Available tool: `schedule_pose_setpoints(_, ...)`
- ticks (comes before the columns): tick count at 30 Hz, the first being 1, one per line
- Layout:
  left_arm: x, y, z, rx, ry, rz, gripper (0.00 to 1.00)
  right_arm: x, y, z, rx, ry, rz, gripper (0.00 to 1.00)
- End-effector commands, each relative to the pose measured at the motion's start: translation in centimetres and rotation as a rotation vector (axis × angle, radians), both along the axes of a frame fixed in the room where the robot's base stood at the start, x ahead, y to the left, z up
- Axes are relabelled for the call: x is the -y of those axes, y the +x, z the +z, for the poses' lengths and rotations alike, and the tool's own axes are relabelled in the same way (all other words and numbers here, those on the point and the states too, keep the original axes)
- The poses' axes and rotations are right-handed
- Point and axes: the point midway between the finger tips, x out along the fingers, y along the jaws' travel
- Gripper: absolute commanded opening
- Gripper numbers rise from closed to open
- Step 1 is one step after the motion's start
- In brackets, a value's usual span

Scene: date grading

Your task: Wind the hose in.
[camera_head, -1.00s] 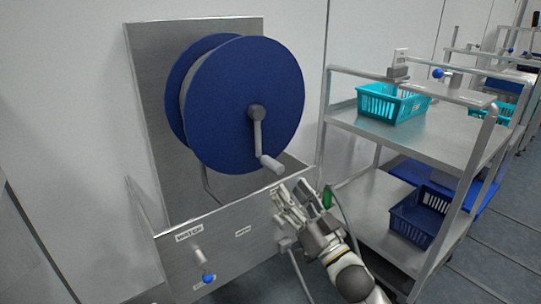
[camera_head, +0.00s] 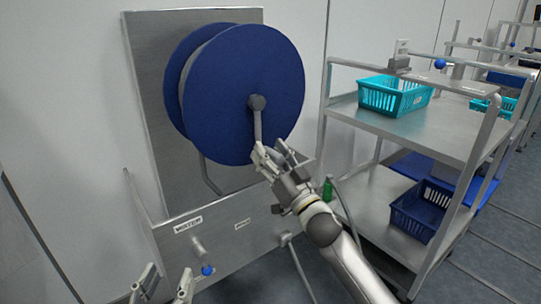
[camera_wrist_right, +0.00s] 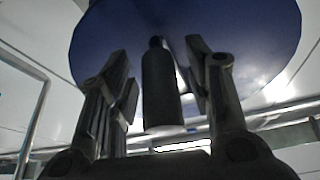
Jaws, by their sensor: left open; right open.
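A blue hose reel (camera_head: 245,85) is mounted on a steel back plate. Its grey crank arm (camera_head: 257,122) hangs down from the hub. My right gripper (camera_head: 272,158) is open at the crank's lower end, which it mostly hides in the head view. In the right wrist view, the dark cylindrical crank handle (camera_wrist_right: 161,88) stands between the two spread fingers, with visible gaps on both sides. My left gripper (camera_head: 163,287) is open and empty at the bottom edge of the head view, below the WATER label. Little of the wound hose shows between the reel discs.
A steel trolley (camera_head: 425,125) stands close on the right, with a teal basket (camera_head: 393,97) on top and a dark blue basket (camera_head: 419,212) below. A steel panel (camera_head: 235,240) with a blue-tipped valve (camera_head: 207,268) sits under the reel. A green fitting (camera_head: 327,190) is beside my right arm.

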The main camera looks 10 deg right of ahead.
Motion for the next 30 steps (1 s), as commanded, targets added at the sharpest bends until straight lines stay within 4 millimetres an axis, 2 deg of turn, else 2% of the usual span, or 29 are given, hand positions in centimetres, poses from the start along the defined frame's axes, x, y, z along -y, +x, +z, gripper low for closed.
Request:
schedule_pose_setpoints(4, 0.0, 0.0, 0.0, 0.000, 0.000, 0.000, 0.52, 0.0, 0.0, 0.0, 0.000, 0.000, 0.000, 0.46)
schedule_pose_setpoints(15, 0.0, 0.0, 0.0, 0.000, 0.000, 0.000, 0.52, 0.0, 0.0, 0.0, 0.000, 0.000, 0.000, 0.00)
schedule_pose_setpoints(26, 0.0, 0.0, -0.2, -0.019, 0.005, 0.000, 0.52, 0.3, 0.1, 0.0, 0.010, -0.018, 0.000, 0.00)
schedule_pose_setpoints(30, -0.4, -0.2, -2.0, -0.109, 0.028, 0.007, 0.52, 0.8, 0.4, 0.1, 0.034, -0.062, -0.002, 0.00)
